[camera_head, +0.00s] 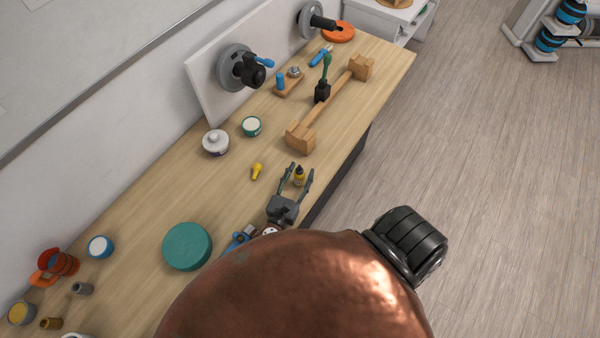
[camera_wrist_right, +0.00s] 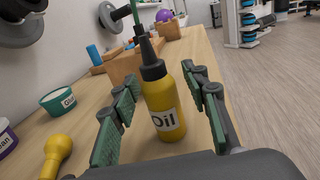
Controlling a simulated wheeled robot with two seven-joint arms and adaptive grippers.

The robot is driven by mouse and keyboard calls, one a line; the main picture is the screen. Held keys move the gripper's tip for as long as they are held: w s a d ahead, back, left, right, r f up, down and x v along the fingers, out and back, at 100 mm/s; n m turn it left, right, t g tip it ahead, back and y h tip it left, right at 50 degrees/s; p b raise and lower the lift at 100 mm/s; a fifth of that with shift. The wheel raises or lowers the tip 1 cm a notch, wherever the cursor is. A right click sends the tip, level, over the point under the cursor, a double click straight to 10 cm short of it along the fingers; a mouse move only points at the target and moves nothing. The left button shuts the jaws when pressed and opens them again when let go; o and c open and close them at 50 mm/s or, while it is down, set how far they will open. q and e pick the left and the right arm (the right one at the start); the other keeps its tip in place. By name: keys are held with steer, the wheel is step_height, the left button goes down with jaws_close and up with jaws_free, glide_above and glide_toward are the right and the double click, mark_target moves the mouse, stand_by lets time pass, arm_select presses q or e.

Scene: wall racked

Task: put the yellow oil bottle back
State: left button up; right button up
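The yellow oil bottle (camera_head: 299,177) has a black nozzle and a white "Oil" label. It stands upright on the wooden bench near its front edge. In the right wrist view the bottle (camera_wrist_right: 164,108) is between the two fingers of my right gripper. My right gripper (camera_head: 297,175) is open around it, with a visible gap at the fingers on both sides (camera_wrist_right: 163,112). A large copper-coloured rounded shape covers the lower middle of the head view. My left gripper does not show in the head view.
A small yellow object (camera_head: 257,171) lies left of the bottle. A teal disc (camera_head: 187,246) lies nearer. The bench's front edge is close on the right.

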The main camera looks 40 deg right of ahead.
mark_target(300, 178)
steer(key=b+v, duration=0.1)
steer(key=v, duration=0.5)
steer(key=shift+s+b, duration=0.4)
steer(key=shift+s+a+r, duration=0.1)
steer(key=shift+s+a, duration=0.2)
steer(key=shift+a, duration=0.3)
